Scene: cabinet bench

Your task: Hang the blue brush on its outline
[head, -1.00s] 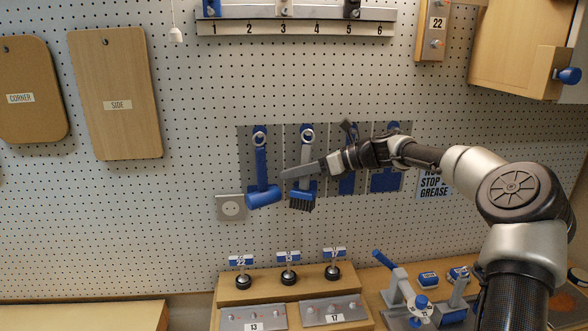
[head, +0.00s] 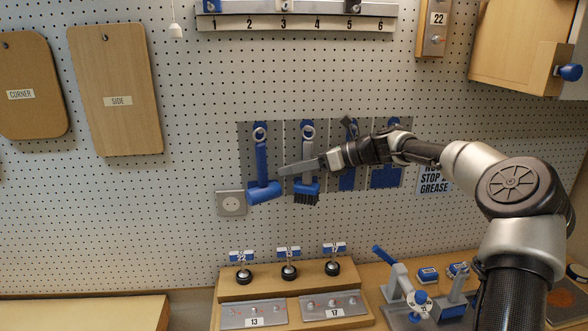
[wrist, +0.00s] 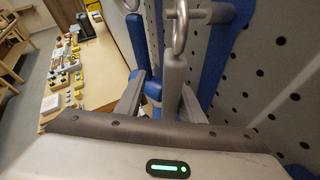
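The blue brush (head: 306,187) has a blue head, dark bristles and a grey handle with a ring. It hangs nearly upright over its blue outline, second from left on the grey panel. In the wrist view, its handle (wrist: 173,80) stands between my fingers, and a grey peg appears to pass through its ring. My gripper (head: 291,169) is at the handle from the right, one finger crossing in front of it. In the wrist view, my gripper (wrist: 163,100) looks open, with a gap left of the handle. Contact on the right is unclear. Most of the outline is hidden.
A blue hammer (head: 262,175) hangs close to the left of the brush. Blue outlines (head: 386,178) lie to the right, partly behind my arm. A wooden stand (head: 285,286) with several knobs is below.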

